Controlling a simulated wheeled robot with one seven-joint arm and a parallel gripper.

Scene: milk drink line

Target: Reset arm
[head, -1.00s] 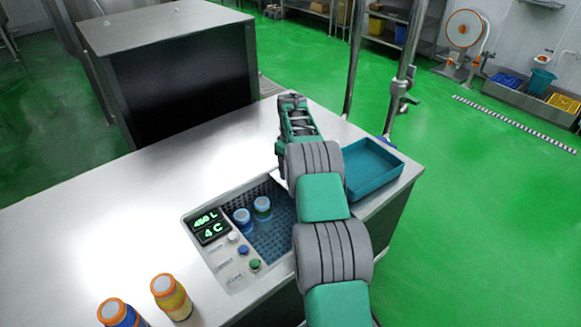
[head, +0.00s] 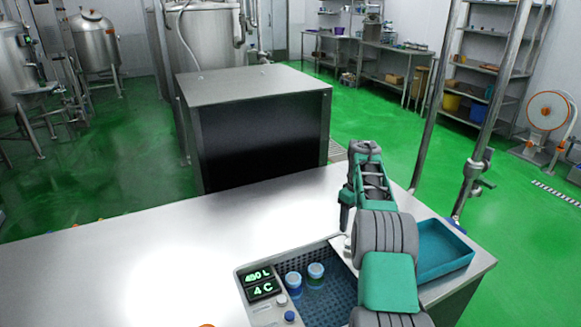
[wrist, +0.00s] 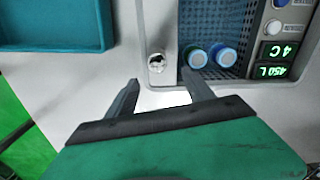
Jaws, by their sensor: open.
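My gripper (wrist: 161,84) is open and empty in the wrist view, its two fingers apart over the bare steel counter. Two bottles with blue and pale caps stand in the dark perforated basin (head: 335,300): a left bottle (head: 293,284) and a right bottle (head: 316,274). They also show in the wrist view (wrist: 196,58), apart from my fingers.
The empty teal tray (head: 445,255) sits at the counter's right end, beside my arm. A panel reads 450 L and 4 C (head: 260,283). A large steel box (head: 255,120) stands behind the counter. Upright poles (head: 483,130) rise at the right. The counter's left side is largely clear.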

